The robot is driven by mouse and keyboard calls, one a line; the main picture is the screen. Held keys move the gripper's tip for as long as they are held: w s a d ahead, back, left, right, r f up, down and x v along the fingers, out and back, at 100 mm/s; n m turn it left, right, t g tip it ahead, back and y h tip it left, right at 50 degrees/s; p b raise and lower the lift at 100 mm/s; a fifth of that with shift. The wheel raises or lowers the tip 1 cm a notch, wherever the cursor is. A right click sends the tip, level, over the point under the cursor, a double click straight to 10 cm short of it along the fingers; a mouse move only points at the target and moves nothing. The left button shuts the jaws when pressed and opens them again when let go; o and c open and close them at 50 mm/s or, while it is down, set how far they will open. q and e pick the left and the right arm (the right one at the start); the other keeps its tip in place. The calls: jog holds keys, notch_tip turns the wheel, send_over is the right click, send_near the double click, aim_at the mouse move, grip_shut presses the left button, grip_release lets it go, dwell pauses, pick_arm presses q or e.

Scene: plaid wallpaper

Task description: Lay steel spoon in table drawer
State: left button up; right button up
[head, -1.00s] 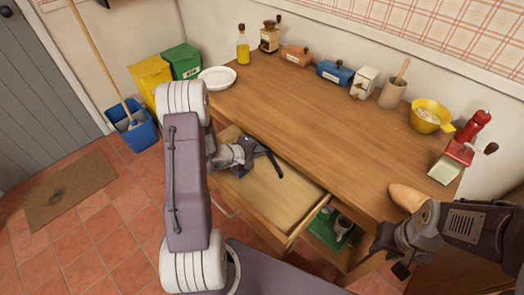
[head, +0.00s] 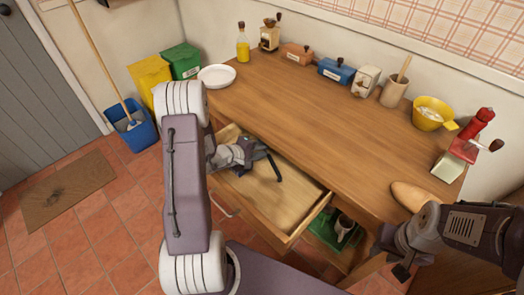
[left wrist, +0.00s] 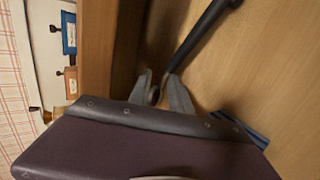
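The table drawer (head: 285,215) is pulled out under the tabletop. My left gripper (head: 262,152) is inside it, low over its floor, partly hidden behind my left arm. A long dark piece, which I take for the steel spoon (head: 276,168), sticks out from its fingertips over the drawer floor. In the left wrist view the spoon's dark handle (left wrist: 205,35) runs from the nearly closed fingers (left wrist: 160,82) to the top edge. Its other end is hidden. My right gripper (head: 398,262) is by the table's front right corner; its fingers are too small to read.
The wooden tabletop (head: 310,120) is clear in the middle. A bread loaf (head: 411,195) lies near the front right.

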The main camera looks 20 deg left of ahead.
pick_arm(q)
jog(key=r+p, duration=0.2)
jog(key=shift+p, duration=0.3)
jog(key=v, duration=1.1)
jog(key=shift+s+a+f+p, duration=0.1)
jog(key=shift+s+a+p, duration=0.05)
jog(key=shift+s+p, duration=0.25)
